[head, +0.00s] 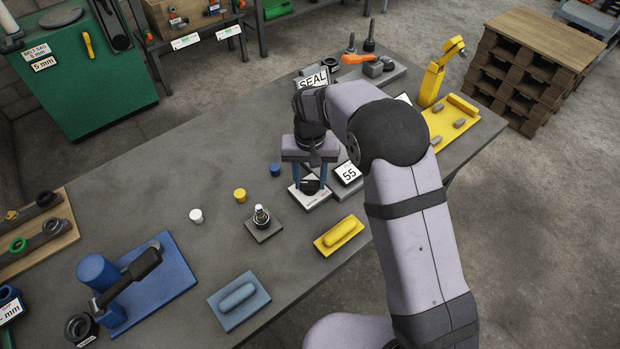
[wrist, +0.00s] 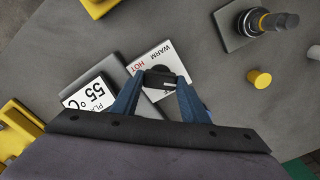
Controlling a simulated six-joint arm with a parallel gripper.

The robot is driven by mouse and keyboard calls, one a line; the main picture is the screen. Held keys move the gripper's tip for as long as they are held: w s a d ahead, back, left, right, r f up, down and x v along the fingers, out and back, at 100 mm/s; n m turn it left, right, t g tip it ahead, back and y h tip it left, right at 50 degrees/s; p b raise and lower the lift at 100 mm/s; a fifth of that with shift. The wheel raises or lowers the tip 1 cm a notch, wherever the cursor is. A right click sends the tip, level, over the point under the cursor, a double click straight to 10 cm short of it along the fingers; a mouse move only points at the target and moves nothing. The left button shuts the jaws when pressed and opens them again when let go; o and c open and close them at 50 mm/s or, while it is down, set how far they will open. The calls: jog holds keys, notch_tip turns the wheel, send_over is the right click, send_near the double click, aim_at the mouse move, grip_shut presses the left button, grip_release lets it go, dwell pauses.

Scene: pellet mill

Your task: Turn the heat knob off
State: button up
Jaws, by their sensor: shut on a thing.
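The heat knob (wrist: 160,77) is a black knob on a white plate (wrist: 166,54) with the words WARM and HOT printed on it. My gripper (wrist: 157,84) is over the plate, its two blue fingers shut on the knob from both sides. In the head view my gripper (head: 310,180) points down at the plate (head: 309,202), and the knob (head: 310,186) shows between the fingers. The OFF mark is not visible, and I cannot read the knob's exact setting. A display (wrist: 90,98) reading 55 °C sits beside the plate.
A yellow block with a handle (head: 340,235) lies in front of the plate. A dark post on a square base (head: 263,225) and small yellow (head: 240,195), blue (head: 275,170) and white (head: 196,215) cylinders stand to the left. The SEAL sign (head: 312,80) is behind.

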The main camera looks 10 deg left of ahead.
aim_at(310, 182)
jog(key=m, duration=0.4)
jog(key=shift+w+m, duration=0.1)
jog(key=shift+m, duration=2.8)
jog(key=o, duration=1.1)
jog(key=shift+c, duration=0.2)
jog(key=shift+r, duration=0.1)
jog(key=shift+r+b, duration=1.05)
jog(key=shift+r, duration=2.6)
